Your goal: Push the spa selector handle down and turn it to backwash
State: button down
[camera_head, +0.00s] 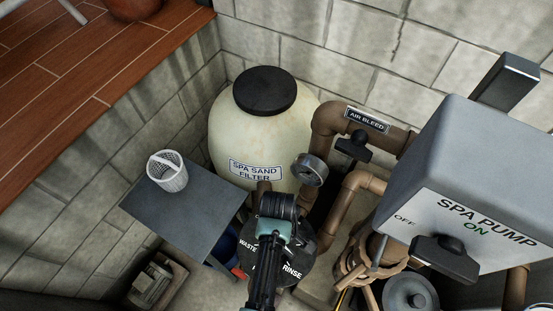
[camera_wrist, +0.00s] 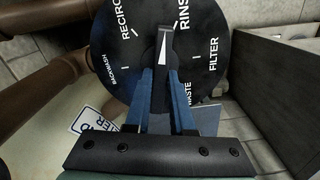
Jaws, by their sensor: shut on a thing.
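The spa selector is a black round dial with white labels; it shows in the wrist view (camera_wrist: 118,45) and, partly behind my arm, in the head view (camera_head: 303,255). Its dark handle (camera_wrist: 166,45) has a white mark and points up in the wrist view, between RECIRC and RINSE and closer to RINSE. BACKWASH (camera_wrist: 118,70) is at the dial's left, FILTER at its right. My gripper (camera_wrist: 163,75) is shut on the handle, one blue finger on each side. It also shows in the head view (camera_head: 277,207), over the dial. I cannot tell whether the handle is pressed down.
The sand filter tank (camera_head: 225,130) stands behind the dial, with a gauge (camera_head: 310,170) and brown pipes (camera_head: 345,200) close by. A grey side table (camera_head: 190,210) with a white basket (camera_head: 167,172) is left. The spa pump box (camera_head: 470,150) is right.

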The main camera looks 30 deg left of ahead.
jog(key=n+p, duration=0.1)
jog(key=n, duration=0.7)
jog(key=shift+f+n+p, duration=0.1)
jog(key=shift+n+p, duration=0.25)
jog(key=shift+n, duration=0.05)
jog(key=c, duration=0.6)
grip_release()
jog(key=shift+c, duration=0.2)
jog(key=shift+r, duration=0.2)
notch_tip(320, 180, up, 7)
jog(key=p, duration=0.7)
jog(key=shift+f, duration=0.1)
